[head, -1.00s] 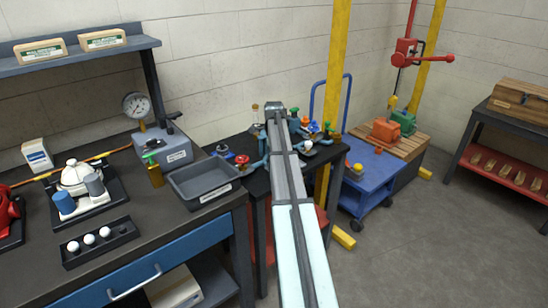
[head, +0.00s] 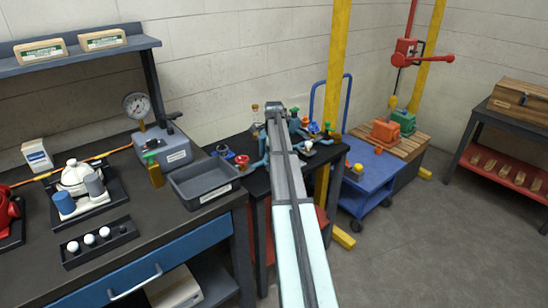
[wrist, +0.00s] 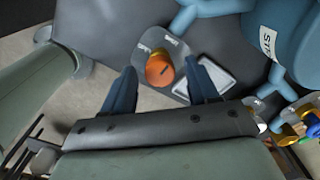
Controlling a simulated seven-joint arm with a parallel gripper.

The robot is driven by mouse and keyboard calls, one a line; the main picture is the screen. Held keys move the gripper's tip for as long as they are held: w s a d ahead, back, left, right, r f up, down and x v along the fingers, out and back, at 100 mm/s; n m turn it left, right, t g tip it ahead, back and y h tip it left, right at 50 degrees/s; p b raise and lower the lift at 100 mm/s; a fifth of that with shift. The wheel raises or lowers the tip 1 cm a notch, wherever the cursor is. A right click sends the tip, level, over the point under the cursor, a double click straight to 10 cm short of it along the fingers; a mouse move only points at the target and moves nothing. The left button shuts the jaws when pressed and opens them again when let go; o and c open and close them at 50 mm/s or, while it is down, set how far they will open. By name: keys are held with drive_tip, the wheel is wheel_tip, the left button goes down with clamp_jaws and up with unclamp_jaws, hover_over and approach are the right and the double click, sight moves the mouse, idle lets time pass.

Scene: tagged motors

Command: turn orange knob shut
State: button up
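The orange knob (wrist: 160,70) shows in the wrist view, on a grey rounded plate with small white labels. A dark slot or mark crosses its face. My gripper (wrist: 161,72) is open, with one dark blue finger on each side of the knob and a visible gap on both sides. Nothing is held. I cannot tell how far the fingertips are above the plate. In the head view my arm covers part of the dark bench (head: 262,183), and I cannot make out the orange knob there for certain.
A large blue pipe body (wrist: 296,40) with a white tag stands to the right of the knob in the wrist view, close to the right finger. A white-framed grey pad (wrist: 215,76) lies beside that finger. Colored knobs (wrist: 305,125) sit at the lower right.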

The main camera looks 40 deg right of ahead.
wheel_tip(320, 180, up, 14)
idle(0.8)
drive_tip(key=shift+f, duration=0.1)
idle(0.4)
